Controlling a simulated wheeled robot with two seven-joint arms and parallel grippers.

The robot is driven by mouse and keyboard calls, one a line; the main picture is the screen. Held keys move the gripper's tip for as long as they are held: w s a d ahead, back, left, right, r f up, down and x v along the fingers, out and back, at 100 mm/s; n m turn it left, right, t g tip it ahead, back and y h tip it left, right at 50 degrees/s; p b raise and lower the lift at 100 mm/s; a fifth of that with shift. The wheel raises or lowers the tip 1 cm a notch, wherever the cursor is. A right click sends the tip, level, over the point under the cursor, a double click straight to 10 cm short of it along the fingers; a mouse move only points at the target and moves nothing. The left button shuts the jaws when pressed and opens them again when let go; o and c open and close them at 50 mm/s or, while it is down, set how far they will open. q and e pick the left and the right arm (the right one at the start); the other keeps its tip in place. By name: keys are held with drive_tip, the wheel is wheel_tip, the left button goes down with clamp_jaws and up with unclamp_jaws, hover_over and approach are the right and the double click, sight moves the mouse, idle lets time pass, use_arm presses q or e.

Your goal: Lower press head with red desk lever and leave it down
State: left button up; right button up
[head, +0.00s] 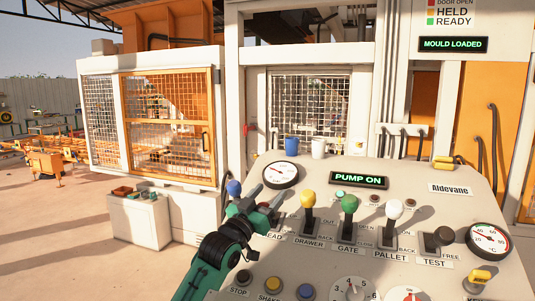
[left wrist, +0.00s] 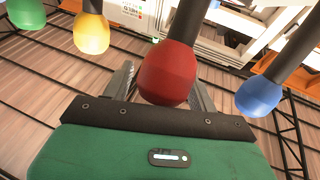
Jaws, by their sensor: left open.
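The red desk lever's knob (left wrist: 168,75) is large in the left wrist view, between the two fingers of my left gripper. I cannot tell whether either finger touches it. In the head view my left gripper (head: 270,191) is open at the left end of the desk's lever row, over a label ending in "EAD". It hides most of the red lever there. The press head cannot be made out behind the mesh gate (head: 310,105).
A blue knob (head: 234,187) stands just left of my gripper. Displays read "PUMP ON" (head: 358,180) and "MOULD LOADED" (head: 453,45).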

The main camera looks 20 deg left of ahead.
use_arm(q)
wheel_tip(320, 180, up, 17)
drive_tip(key=b, duration=0.3)
idle(1.1)
idle(1.0)
idle(0.5)
